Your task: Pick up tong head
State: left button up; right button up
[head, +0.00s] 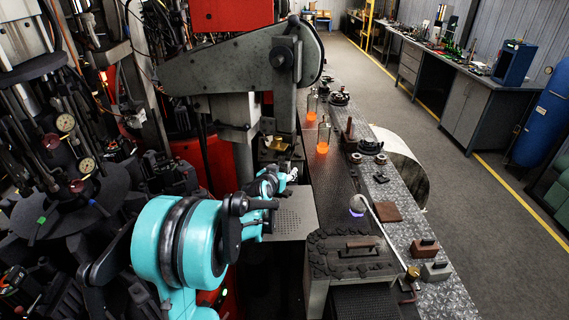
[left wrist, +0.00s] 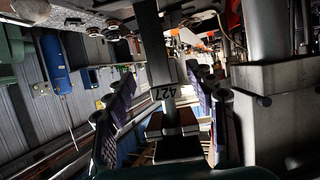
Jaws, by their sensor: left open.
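My left gripper (head: 280,183) is at the press's small perforated plate, below the press head. In the left wrist view its two purple-padded fingers (left wrist: 163,105) stand apart. A grey bar marked 427 (left wrist: 157,62) shows in the gap between them; I cannot tell whether it lies between the pads or beyond them. I cannot tell for sure which thing is the tong head. A long thin rod with a round grey end (head: 358,203) leans across the bench on the right, apart from the gripper. My right gripper is not in view.
The grey press (head: 240,67) rises over the gripper. Glass bottles with glowing orange bases (head: 323,146) stand behind. Brown and grey handled blocks (head: 425,248) sit on the bench edge.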

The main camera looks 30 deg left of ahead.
aim_at(283, 166)
pick_arm(q)
jog(key=x, duration=0.3)
jog(key=shift+w+a+f, duration=0.1)
jog(key=shift+w+a, duration=0.05)
jog(key=shift+w, duration=0.1)
jog(key=shift+s, duration=0.1)
jog(key=shift+c, duration=0.3)
grip_shut()
jog(key=shift+r, duration=0.75)
jog(key=s+d, duration=0.1)
jog(key=s, duration=0.8)
jog(key=s+d, duration=0.2)
jog(key=s, duration=0.6)
jog(key=shift+s+d, duration=0.35)
